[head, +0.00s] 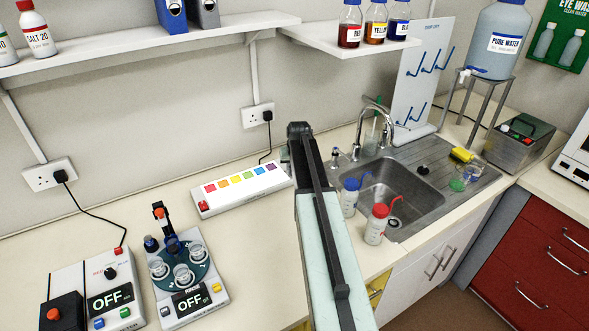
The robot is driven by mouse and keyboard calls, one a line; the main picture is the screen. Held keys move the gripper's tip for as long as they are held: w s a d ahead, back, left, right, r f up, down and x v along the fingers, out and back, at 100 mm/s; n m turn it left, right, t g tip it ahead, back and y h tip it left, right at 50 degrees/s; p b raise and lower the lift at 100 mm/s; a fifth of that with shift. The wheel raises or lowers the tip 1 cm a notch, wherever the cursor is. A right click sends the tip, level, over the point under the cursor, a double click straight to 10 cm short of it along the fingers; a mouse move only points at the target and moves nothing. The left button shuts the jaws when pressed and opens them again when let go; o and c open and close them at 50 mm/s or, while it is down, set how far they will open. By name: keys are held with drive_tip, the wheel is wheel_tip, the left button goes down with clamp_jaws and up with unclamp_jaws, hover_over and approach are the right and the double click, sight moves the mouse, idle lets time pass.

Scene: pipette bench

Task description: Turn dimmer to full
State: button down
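No part is plainly marked as a dimmer. The knob's setting is too small to read. My arm rises through the middle of the head view, pale green and black, well to the right of this box. My gripper does not show.
A white stirrer-like unit (188,300) with cups, also reading OFF, stands right of the box. A colour-strip box (243,188) lies behind. A sink (395,190), two wash bottles and a dark green-topped box (519,140) are at right. Bare bench lies left of my arm.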

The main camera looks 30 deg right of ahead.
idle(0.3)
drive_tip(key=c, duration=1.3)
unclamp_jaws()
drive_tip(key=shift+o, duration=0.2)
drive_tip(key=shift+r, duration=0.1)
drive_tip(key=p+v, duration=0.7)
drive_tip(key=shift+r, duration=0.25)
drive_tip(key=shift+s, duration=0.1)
